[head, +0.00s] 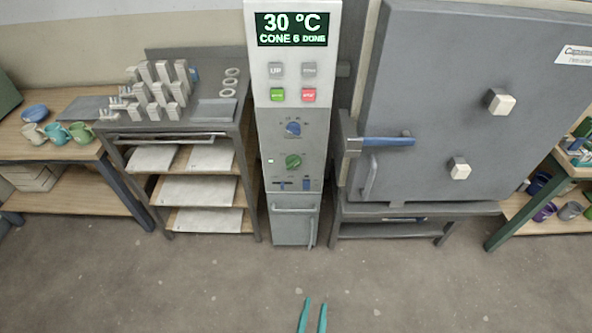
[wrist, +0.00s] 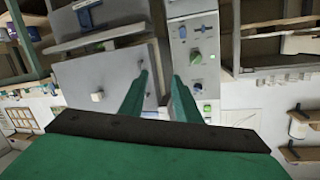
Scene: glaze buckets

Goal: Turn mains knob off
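The control panel (head: 292,140) is a tall grey-white column in the middle of the head view. It bears a blue knob (head: 293,128) and, below it, a green knob (head: 293,161). The labels are too small to read, so I cannot tell which is the mains knob. A small green light (head: 270,161) glows left of the green knob. My gripper (head: 315,304) is low in the head view, in front of the panel and apart from it. Its two teal fingers are parted with nothing between them. In the wrist view the fingers (wrist: 160,78) point toward the kiln and panel (wrist: 196,75).
The panel display (head: 292,29) reads 30 °C, CONE 6 DONE, above several buttons. The kiln (head: 460,100) with its blue-handled latch (head: 387,142) stands close on the right. A shelf rack (head: 250,190) stands on the left. The floor (head: 200,285) in front is clear.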

